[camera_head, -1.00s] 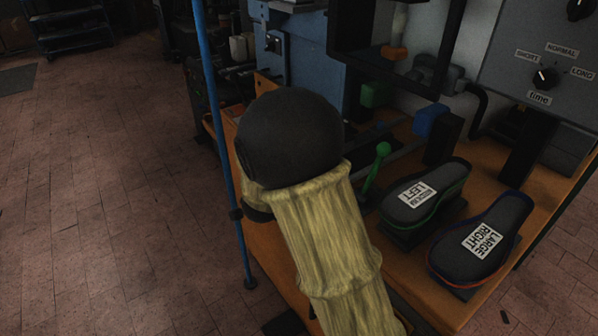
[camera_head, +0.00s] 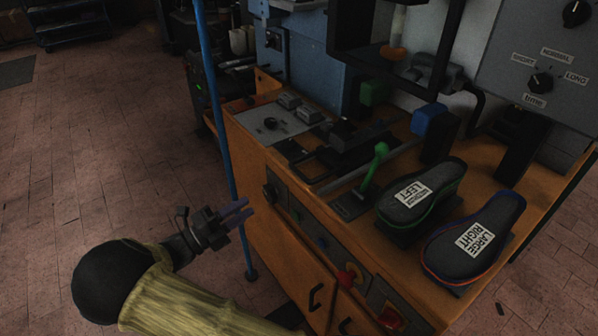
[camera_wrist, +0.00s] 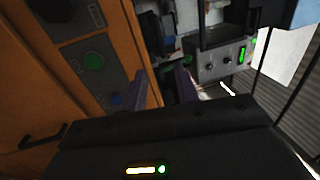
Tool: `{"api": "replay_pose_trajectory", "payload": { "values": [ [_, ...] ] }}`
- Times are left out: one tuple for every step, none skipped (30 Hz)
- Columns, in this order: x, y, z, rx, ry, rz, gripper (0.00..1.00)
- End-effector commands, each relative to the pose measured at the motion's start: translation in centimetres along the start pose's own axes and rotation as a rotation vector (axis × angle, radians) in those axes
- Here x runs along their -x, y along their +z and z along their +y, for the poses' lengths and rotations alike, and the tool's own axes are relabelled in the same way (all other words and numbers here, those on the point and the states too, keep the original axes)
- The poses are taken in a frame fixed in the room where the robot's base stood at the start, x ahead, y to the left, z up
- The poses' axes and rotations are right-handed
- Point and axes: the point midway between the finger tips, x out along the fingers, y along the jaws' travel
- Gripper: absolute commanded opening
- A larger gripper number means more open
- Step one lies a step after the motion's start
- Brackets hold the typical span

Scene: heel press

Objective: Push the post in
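The name "post" fits no single object clearly. A thin blue upright pole (camera_head: 218,110) stands at the left front corner of the orange machine bench (camera_head: 262,232). A green-knobbed lever (camera_head: 375,165) stands upright on the bench top, and a blue block (camera_head: 430,118) and a green block (camera_head: 373,92) sit behind it. My gripper (camera_head: 247,208) is low at the left, in front of the bench's front panel. Its purple fingers overlap the pole's line in the head view; contact cannot be told. In the wrist view, my gripper (camera_wrist: 165,88) is open, with an empty gap between the fingers.
The front panel carries a green button (camera_wrist: 94,62), a blue button (camera_wrist: 116,100) and a red knob (camera_head: 348,277). Two dark shoe forms, left (camera_head: 420,198) and right (camera_head: 474,240), sit on the bench. Tiled floor (camera_head: 100,170) at the left is open.

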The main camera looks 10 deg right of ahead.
Motion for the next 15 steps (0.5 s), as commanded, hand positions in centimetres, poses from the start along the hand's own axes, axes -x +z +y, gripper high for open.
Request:
{"api": "replay_pose_trajectory", "payload": {
  "values": [
    [-0.1, 0.0, 0.0, 0.000, 0.001, 0.000, 0.30],
    [-0.1, 0.0, 0.0, 0.001, 0.001, 0.000, 0.30],
    [-0.1, 0.0, 0.0, 0.001, 0.001, -0.001, 0.30],
    [-0.1, 0.0, 0.0, 0.002, 0.002, -0.001, 0.30],
    [-0.1, 0.0, 0.0, 0.002, 0.002, -0.001, 0.30],
    [-0.1, 0.0, 0.0, 0.002, 0.002, -0.001, 0.30],
    [-0.2, 0.0, 0.0, 0.002, 0.002, -0.001, 0.30],
    [-0.2, 0.1, 0.0, 0.003, 0.002, -0.001, 0.30],
    [-0.4, 0.1, 0.0, 0.003, 0.002, -0.001, 0.30],
    [-0.6, 0.1, 0.0, 0.003, 0.002, -0.001, 0.30],
    [-0.9, 0.1, 0.0, 0.003, 0.002, -0.001, 0.30],
    [-1.2, 0.1, 0.0, 0.003, 0.001, 0.000, 0.30],
    [-1.6, 0.0, 0.0, 0.004, 0.001, 0.000, 0.30],
    [-2.0, 0.0, 0.0, 0.004, 0.002, 0.001, 0.30],
    [-2.6, 0.0, 0.0, 0.004, 0.002, 0.001, 0.30]
  ]
}}
